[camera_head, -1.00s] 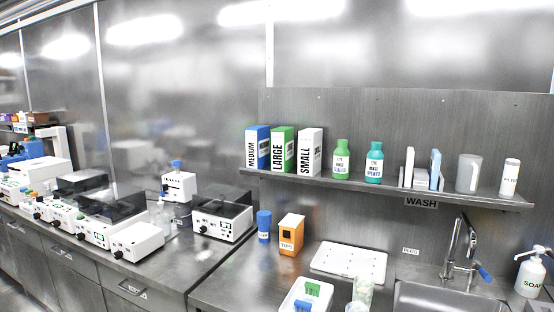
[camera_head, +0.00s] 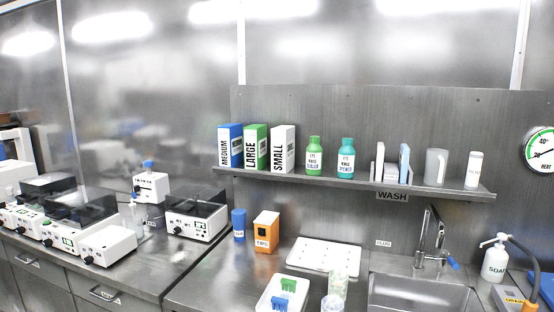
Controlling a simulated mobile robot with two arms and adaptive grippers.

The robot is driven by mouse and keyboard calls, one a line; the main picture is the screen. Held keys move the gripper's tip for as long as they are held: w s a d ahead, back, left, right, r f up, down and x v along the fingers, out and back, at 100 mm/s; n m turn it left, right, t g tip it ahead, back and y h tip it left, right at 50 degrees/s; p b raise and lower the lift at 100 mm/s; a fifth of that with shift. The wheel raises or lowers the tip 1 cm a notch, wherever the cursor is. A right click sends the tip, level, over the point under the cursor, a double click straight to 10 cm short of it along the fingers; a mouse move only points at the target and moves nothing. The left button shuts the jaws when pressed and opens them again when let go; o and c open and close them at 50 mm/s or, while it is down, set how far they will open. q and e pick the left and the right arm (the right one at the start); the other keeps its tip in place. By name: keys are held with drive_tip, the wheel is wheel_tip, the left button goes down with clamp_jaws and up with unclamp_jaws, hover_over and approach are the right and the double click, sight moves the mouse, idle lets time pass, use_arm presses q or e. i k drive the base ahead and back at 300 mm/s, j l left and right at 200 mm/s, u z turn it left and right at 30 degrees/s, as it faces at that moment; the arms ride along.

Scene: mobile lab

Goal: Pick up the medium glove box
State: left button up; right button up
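The medium glove box (camera_head: 226,147) is blue and white with the word MEDIUM down its front. It stands upright at the left end of the metal wall shelf (camera_head: 312,178). The green and white LARGE box (camera_head: 255,147) stands close beside it on the right, then the white SMALL box (camera_head: 283,149). Neither of my grippers shows in the head view.
Green (camera_head: 314,156) and teal (camera_head: 346,159) bottles and a pitcher (camera_head: 436,167) share the shelf. White instruments (camera_head: 196,217) crowd the left bench.

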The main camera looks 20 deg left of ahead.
sight(230, 136)
drive_tip(key=i+j, duration=0.1)
drive_tip(key=j, duration=0.3)
drive_tip(key=i+j, duration=0.1)
drive_tip(key=j, duration=0.3)
drive_tip(key=i+j+z, duration=0.1)
drive_tip(key=j, duration=0.25)
drive_tip(key=i+j, duration=0.1)
drive_tip(key=j, duration=0.3)
